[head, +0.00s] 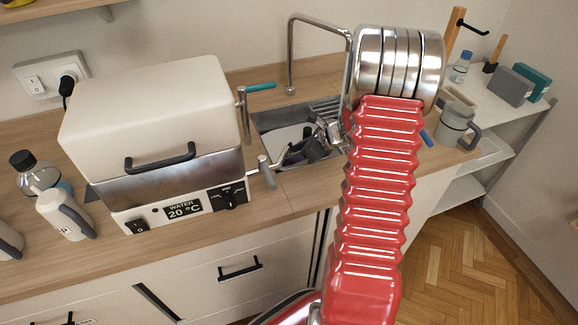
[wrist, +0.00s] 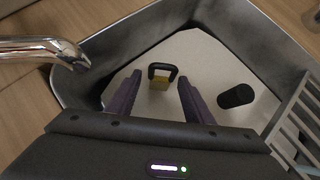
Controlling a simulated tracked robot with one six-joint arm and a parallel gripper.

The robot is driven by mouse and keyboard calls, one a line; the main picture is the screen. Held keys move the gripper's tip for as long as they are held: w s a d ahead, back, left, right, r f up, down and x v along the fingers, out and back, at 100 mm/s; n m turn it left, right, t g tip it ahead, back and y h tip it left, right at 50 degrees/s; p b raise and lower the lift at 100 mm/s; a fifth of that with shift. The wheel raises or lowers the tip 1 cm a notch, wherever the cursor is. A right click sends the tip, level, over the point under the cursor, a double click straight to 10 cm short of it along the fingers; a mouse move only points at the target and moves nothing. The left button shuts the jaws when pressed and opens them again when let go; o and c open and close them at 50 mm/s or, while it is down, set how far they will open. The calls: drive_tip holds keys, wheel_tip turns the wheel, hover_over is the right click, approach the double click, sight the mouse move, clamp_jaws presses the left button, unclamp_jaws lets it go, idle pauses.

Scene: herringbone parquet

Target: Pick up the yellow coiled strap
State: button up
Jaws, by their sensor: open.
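In the head view my gripper (head: 297,155) is down at the sink, and the yellow thing is not visible there.
A black cylinder (wrist: 236,96) lies right of the fingers in the sink (head: 262,122). A slatted rack (wrist: 293,112) stands at the sink's right. A chrome tap (wrist: 45,50) reaches in from the left. A white water bath (head: 150,105) stands left of the sink.

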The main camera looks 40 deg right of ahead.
drive_tip(key=shift+c, duration=0.5)
clamp_jaws()
idle(0.3)
